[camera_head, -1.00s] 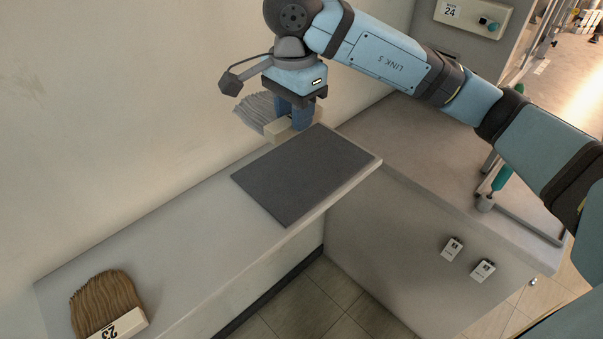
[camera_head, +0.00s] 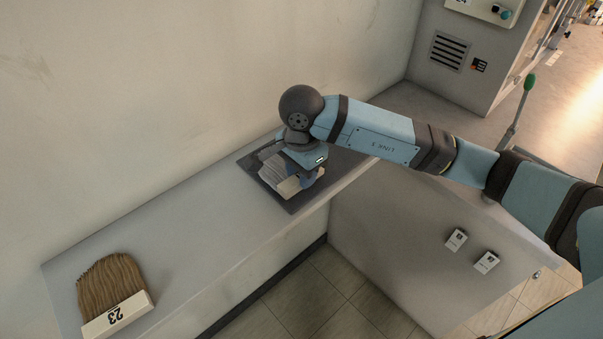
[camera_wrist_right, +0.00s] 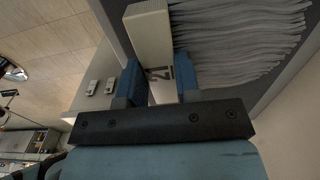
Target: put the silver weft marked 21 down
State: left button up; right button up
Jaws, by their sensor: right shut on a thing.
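The silver weft marked 21 (camera_head: 270,173) has grey strands on a cream block. My right gripper (camera_head: 308,181) is shut on its block, over the dark grey mat (camera_head: 288,207) on the shelf. In the right wrist view the block (camera_wrist_right: 150,38) sits between the two blue fingers (camera_wrist_right: 160,80), with part of the number 21 showing and the strands (camera_wrist_right: 235,40) spreading right. I cannot tell whether the weft touches the mat. My left gripper is not in view.
A brown weft marked 23 (camera_head: 112,290) lies at the shelf's near left end. The light shelf (camera_head: 190,230) is bare between it and the mat. A wall runs along the back. Two small white tags (camera_head: 486,262) are on the cabinet front.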

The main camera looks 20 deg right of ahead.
jog(key=shift+f, duration=0.45)
jog(key=shift+f+b, duration=0.2)
jog(key=shift+b, duration=0.1)
jog(key=o, duration=0.9)
jog(key=shift+r, duration=0.1)
jog(key=shift+r+p, duration=0.25)
jog(key=shift+p, duration=0.1)
notch_tip(320, 180, up, 12)
